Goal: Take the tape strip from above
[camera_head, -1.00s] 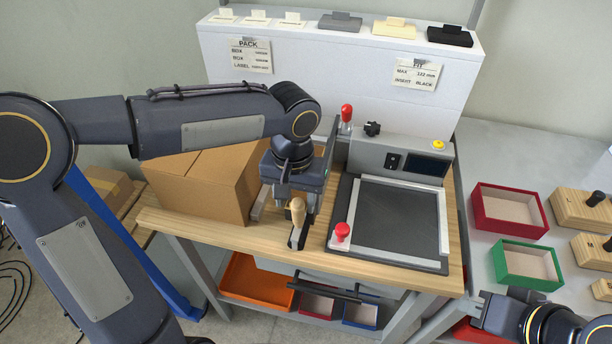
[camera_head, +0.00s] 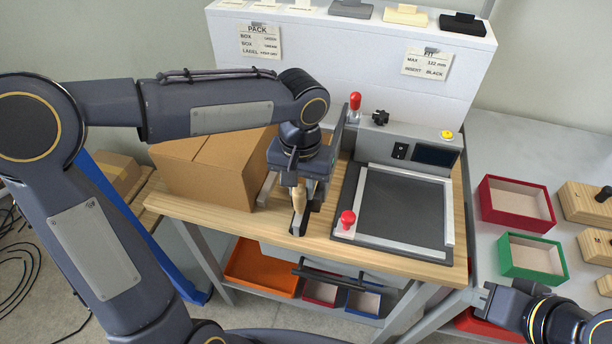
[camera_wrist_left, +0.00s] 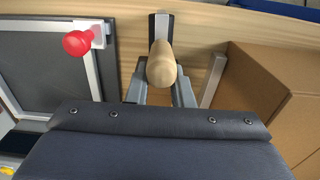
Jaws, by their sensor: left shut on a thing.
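My left gripper (camera_head: 300,205) points down over the wooden bench, between the cardboard box and the framed black plate. It is shut on a wooden handle (camera_wrist_left: 161,66), which sits between its two fingers in the left wrist view. The handle belongs to a small tool with a dark and metal base (camera_wrist_left: 161,28) at the bench's front. I cannot make out a tape strip for certain in either view. My right gripper (camera_head: 488,302) is at the lower right, beside the bench; its fingers are too small to judge.
The cardboard box (camera_head: 205,175) stands left of my left gripper. The framed black plate (camera_head: 400,212) with a red knob (camera_head: 346,218) lies to the right. A white shelf (camera_head: 350,65) rises behind. Red (camera_head: 515,200) and green (camera_head: 532,256) trays stand on the right table.

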